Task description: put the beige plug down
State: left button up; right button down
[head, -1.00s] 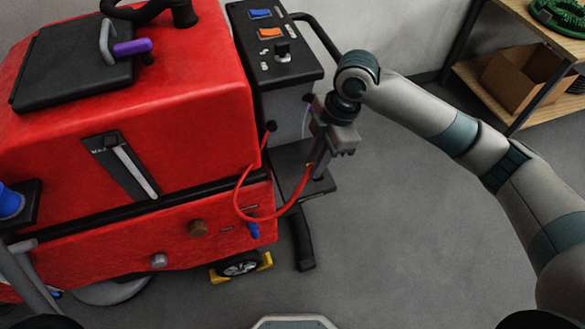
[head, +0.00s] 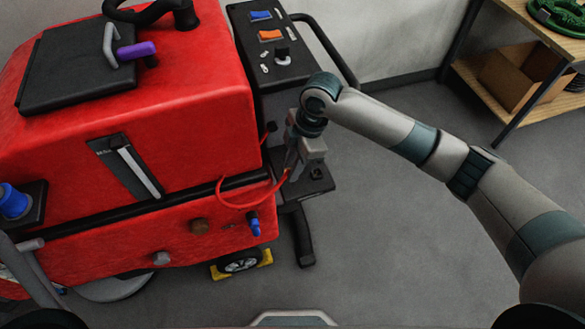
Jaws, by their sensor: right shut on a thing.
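My right gripper (head: 294,168) is shut at the end of a red cable (head: 245,206), just above the black shelf at the rear of the red machine. The plug in its fingers is mostly hidden by the gripper, and its beige colour cannot be made out. The cable loops in front of the red body (head: 150,110) and goes back up toward the machine's rear edge. The black shelf (head: 316,186) has a small dark fitting on it. I cannot tell whether the plug touches the shelf. My left gripper is not in view.
A black control panel (head: 278,70) with blue and orange switches rises behind the gripper. A wheel (head: 240,264) sits between yellow chocks. The grey floor at right is open.

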jog(key=shift+x, duration=0.85)
jog(key=shift+d+f, duration=0.15)
jog(key=shift+d, duration=0.05)
jog(key=shift+f, duration=0.15)
jog(key=c, duration=1.6)
grip_release()
jog(key=b+v, duration=0.2)
jog(key=v, duration=1)
jog(key=shift+w, duration=0.1)
